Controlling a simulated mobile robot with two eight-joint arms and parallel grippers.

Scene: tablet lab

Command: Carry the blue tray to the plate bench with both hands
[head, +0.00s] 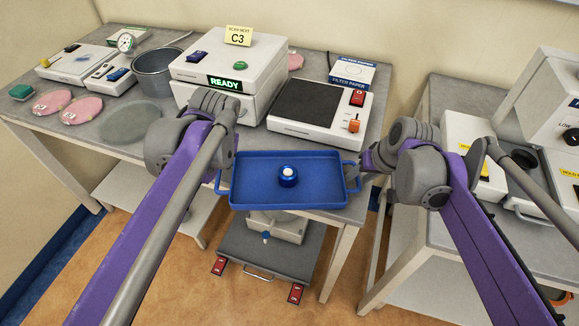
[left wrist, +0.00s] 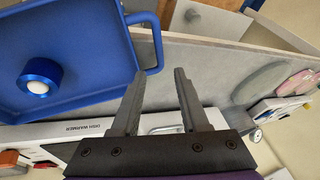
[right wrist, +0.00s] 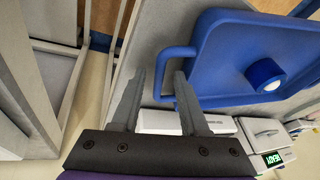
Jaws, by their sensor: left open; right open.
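The blue tray (head: 258,198) is at the front edge of the grey bench in the head view, looking level. A blue round piece with a white top (head: 288,176) stands in it. My right gripper (head: 369,178) is open at the tray's right handle; in the right wrist view its fingertips (right wrist: 160,76) are on either side of the handle bar (right wrist: 161,62). My left gripper is mostly hidden behind its arm in the head view. In the left wrist view its open fingers (left wrist: 162,62) are at the left handle (left wrist: 157,40), which shows between the tips.
A second bench (head: 438,235) with white devices stands right, past a narrow gap. A cart (head: 270,255) is below the tray.

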